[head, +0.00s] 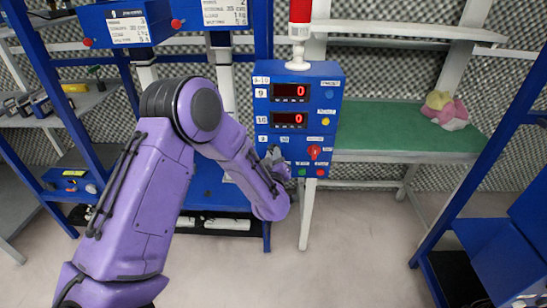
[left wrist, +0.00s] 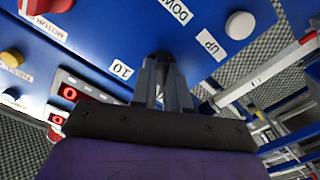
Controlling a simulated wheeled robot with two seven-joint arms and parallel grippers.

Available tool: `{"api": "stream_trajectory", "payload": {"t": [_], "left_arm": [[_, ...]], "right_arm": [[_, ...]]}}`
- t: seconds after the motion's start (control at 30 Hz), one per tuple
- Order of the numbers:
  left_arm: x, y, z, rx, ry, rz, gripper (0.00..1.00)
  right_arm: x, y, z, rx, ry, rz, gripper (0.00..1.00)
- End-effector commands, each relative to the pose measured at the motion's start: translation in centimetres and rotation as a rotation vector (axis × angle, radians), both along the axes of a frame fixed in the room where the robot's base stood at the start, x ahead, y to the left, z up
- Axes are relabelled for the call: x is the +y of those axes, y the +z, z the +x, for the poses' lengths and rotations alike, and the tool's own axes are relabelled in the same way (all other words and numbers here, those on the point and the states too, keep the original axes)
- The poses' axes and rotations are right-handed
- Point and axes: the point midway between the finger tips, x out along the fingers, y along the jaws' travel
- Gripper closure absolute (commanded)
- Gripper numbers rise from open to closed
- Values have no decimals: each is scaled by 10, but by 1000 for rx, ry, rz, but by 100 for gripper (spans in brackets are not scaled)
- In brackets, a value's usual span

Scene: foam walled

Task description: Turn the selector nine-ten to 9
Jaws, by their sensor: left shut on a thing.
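The blue control panel (head: 320,104) stands upright with two red digital displays, both reading 0, and a label "9-10" at its top left. My left gripper (head: 273,154) is at the panel's lower left, its fingers against the face. In the left wrist view the gripper (left wrist: 164,62) is shut on the selector, a small dark knob mostly hidden between the fingertips. The label "10" (left wrist: 121,70) shows beside the fingers. The knob's pointing direction cannot be seen. My right gripper is not in view.
A red knob (head: 314,152), a yellow button (head: 325,121), and green and red buttons sit on the same panel. A white button (left wrist: 240,25) is close to the fingers. A green-topped bench (head: 400,128) stands at right; the floor in front is clear.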

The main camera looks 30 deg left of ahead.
Motion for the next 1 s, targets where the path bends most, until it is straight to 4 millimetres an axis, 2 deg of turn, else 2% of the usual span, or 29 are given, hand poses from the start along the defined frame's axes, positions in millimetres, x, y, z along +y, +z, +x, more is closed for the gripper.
{"api": "stream_trajectory", "payload": {"t": [0.47,0.5,0.53,0.57,0.87,1.0], "left_arm": [[-1,-1,0,-5,-1,-12,100],[0,-1,0,-6,-1,-13,72],[0,-1,0,-5,-1,-12,62],[0,-1,0,-5,-1,-12,60],[-2,-1,-2,-6,-1,-11,60],[-14,-2,-20,-5,-4,-10,60]], "right_arm": [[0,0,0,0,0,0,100],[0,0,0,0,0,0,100],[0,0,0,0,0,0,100],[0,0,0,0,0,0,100],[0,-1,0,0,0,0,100],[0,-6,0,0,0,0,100]]}}
